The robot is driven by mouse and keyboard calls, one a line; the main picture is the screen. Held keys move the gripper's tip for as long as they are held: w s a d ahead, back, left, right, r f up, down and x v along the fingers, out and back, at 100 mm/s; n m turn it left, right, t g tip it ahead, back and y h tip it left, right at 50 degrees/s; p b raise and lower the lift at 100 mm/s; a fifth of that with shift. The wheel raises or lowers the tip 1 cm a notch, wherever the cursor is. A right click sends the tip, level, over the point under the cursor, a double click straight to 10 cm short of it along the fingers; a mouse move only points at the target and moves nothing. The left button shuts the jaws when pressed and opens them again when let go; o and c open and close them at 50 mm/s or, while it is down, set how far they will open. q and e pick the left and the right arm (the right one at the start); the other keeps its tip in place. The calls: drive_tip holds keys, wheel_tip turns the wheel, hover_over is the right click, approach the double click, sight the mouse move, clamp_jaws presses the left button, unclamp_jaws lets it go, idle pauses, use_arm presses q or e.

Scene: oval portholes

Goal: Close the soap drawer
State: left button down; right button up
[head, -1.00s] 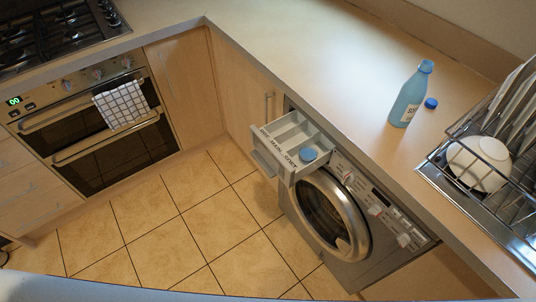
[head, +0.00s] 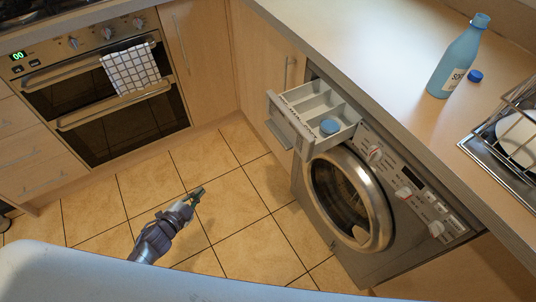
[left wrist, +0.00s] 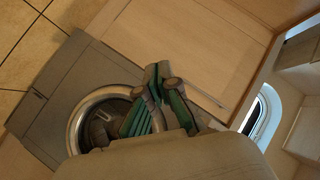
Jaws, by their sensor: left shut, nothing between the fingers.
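The soap drawer (head: 292,127) is pulled out of the top left of the washing machine (head: 330,222) in the head view. My right gripper is in no view.
A blue soap bottle (head: 460,58) and a blue cap (head: 475,76) stand on the counter (head: 385,45) above the machine. A dish rack (head: 502,125) is at the right. An oven (head: 100,95) with a checked towel (head: 131,68) is at the left. The floor between is clear.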

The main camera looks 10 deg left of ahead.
use_arm(q)
drive_tip(key=w+d+r+m+g+h+b, duration=0.1)
drive_tip(key=d+r+m+h+b, duration=0.3)
drive_tip(key=r+m, duration=0.45)
drive_tip(key=w+d+r+m+g+h+b, duration=0.1)
drive_tip(key=d+r+m+h+b, duration=0.2)
drive_tip(key=d+r+m+h, duration=0.55)
drive_tip(key=w+d+r+y, duration=0.1)
drive_tip(key=w+d+y, duration=0.1)
drive_tip(key=w+d, duration=0.6)
drive_tip(key=shift+d+n+p, duration=0.3)
drive_tip(key=shift+n, duration=0.1)
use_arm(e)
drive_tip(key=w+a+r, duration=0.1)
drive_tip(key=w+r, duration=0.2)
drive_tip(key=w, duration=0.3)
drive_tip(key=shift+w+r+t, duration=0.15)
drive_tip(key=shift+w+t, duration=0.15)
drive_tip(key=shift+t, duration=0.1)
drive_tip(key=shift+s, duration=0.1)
